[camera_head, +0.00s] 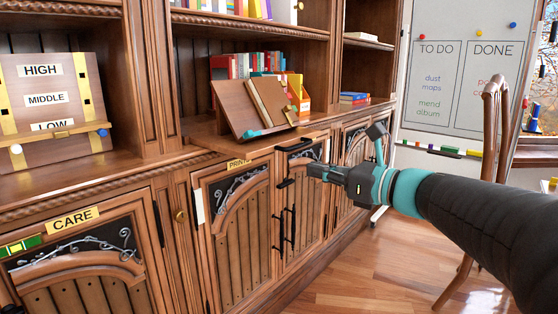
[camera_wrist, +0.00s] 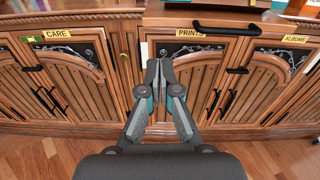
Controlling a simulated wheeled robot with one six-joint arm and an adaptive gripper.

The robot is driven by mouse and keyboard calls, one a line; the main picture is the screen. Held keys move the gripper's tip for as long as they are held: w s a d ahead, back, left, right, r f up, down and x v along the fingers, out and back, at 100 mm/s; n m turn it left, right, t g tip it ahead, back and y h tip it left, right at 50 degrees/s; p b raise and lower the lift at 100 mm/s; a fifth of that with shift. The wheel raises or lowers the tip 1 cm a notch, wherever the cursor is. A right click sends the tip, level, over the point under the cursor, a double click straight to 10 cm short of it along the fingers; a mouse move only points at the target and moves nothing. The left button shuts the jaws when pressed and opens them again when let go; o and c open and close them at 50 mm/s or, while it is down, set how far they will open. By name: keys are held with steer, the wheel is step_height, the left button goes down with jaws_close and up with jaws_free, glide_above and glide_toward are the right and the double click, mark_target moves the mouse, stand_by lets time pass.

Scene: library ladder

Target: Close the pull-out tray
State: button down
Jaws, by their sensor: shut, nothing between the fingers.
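The pull-out tray (camera_head: 250,148) is a wooden board at counter height above the PRINTS cupboard. Its front edge stands a little forward of the counter to its left. In the wrist view the tray front (camera_wrist: 170,21) shows at the top, with a black bar handle (camera_wrist: 225,28) on it. The handle also shows in the head view (camera_head: 297,144). My gripper (camera_head: 313,171) is shut and empty, in front of the cupboard doors and lower than the handle. In the wrist view its fingertips (camera_wrist: 160,66) are together below the PRINTS label, apart from the handle.
A sloped book stand (camera_head: 245,108) rests above the tray. Cupboard doors labelled CARE (camera_head: 75,219) and PRINTS (camera_wrist: 188,34) line the front, with black handles (camera_head: 285,230). A wooden chair (camera_head: 490,130) and a whiteboard (camera_head: 455,75) stand right. Floor (camera_head: 345,270) before the cupboards is clear.

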glide_toward(261, 150)
steer(key=shift+m, duration=0.3)
steer(key=x, duration=0.7)
steer(key=shift+a, duration=0.15)
steer(key=shift+w, duration=0.1)
